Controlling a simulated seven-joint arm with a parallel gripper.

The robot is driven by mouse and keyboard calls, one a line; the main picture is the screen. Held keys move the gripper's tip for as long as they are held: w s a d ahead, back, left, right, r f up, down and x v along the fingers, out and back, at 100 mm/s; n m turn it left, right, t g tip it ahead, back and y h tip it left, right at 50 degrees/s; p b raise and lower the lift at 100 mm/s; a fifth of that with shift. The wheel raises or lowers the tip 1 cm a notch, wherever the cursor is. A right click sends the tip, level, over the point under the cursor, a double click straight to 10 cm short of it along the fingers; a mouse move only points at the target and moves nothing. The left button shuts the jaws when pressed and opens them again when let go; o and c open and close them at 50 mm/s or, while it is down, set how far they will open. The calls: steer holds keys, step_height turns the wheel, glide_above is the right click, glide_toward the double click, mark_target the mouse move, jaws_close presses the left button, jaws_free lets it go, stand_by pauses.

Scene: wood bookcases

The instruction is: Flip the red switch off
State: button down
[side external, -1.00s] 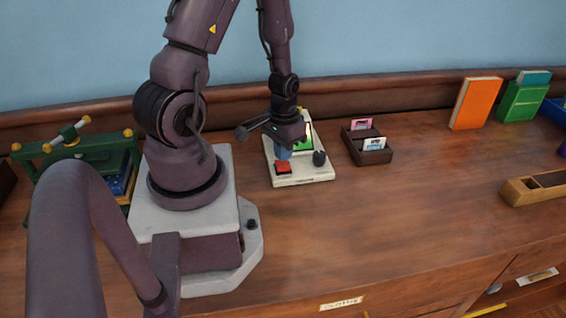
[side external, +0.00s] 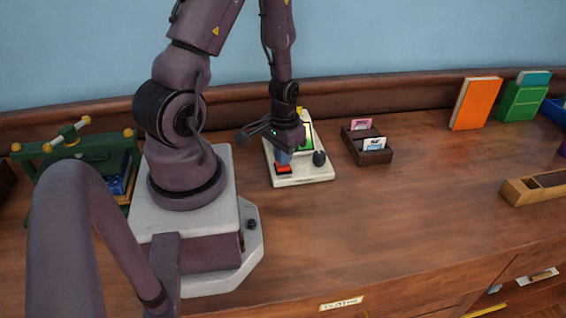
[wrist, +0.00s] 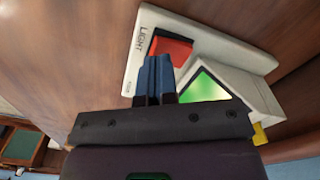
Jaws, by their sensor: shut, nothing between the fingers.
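The red switch (side external: 283,168) sits at the front left of a cream panel (side external: 308,179) on the desk. In the wrist view the red switch (wrist: 172,46) lies just beyond my fingertips, beside the word LIGHT on the cream panel (wrist: 190,22). My gripper (side external: 283,158) points down with its blue fingers shut and empty, right at the switch. In the wrist view my gripper (wrist: 155,62) partly overlaps the switch's lower left edge. I cannot tell whether the fingertips touch it. A green lit screen (wrist: 212,86) stands on the panel.
A dark knob (side external: 319,158) stands on the panel's right side. A brown card holder (side external: 370,152) with cards is to the right of the panel. Orange (side external: 475,104) and green (side external: 522,100) books stand farther right. The desk in front of the panel is clear.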

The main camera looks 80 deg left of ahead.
steer(key=shift+f, duration=0.75)
stand_by(0.3)
steer(key=shift+r, duration=3.55)
